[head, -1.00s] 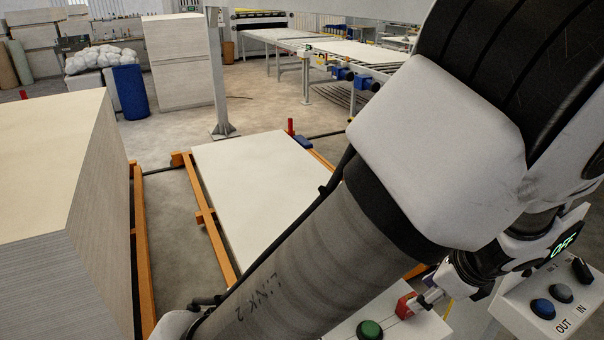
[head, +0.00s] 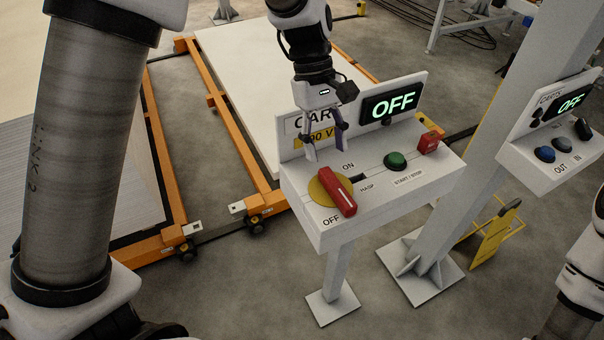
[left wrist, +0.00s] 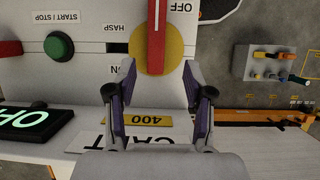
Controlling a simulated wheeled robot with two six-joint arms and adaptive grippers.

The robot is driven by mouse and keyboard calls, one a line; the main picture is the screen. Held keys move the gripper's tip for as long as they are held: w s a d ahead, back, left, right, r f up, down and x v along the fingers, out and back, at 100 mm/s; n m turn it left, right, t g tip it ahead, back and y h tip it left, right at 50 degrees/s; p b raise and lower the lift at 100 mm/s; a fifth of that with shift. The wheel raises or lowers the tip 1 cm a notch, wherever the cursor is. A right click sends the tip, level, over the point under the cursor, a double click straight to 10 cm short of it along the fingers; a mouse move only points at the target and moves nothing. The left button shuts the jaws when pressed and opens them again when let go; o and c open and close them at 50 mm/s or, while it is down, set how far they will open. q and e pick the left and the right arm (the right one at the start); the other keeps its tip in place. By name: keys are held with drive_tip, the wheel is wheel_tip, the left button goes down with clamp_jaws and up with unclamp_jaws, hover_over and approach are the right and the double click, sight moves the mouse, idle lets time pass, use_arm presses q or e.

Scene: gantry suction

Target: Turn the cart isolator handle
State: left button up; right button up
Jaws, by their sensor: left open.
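The red isolator handle (head: 338,193) sits on a yellow round plate (head: 319,191) on top of the white cart console (head: 325,236). Its outer end points toward the OFF label, away from ON. My left gripper (head: 326,146) is open and empty above the back of the console, near the ON side, apart from the handle. In the left wrist view the handle (left wrist: 157,35) and yellow plate (left wrist: 174,52) lie just beyond the open fingertips (left wrist: 159,66). The console display (head: 391,104) reads OFF. My right gripper is out of view.
A green start/stop button (head: 396,160) and a small red block (head: 429,143) sit right of the handle. A thick grey post (head: 478,135) and a second OFF-reading console (head: 548,160) stand to the right. Orange rails (head: 160,150) and a white board stack lie behind.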

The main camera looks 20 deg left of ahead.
sight(334, 182)
use_arm(q)
drive_tip(key=p+x, duration=0.1)
drive_tip(key=x, duration=0.6)
drive_tip(key=shift+w+d+f, duration=0.1)
drive_tip(key=shift+d+f, duration=0.1)
drive_tip(key=shift+f, duration=0.05)
drive_tip(key=shift+w+d+f, duration=0.1)
drive_tip(key=shift+w, duration=0.05)
clamp_jaws()
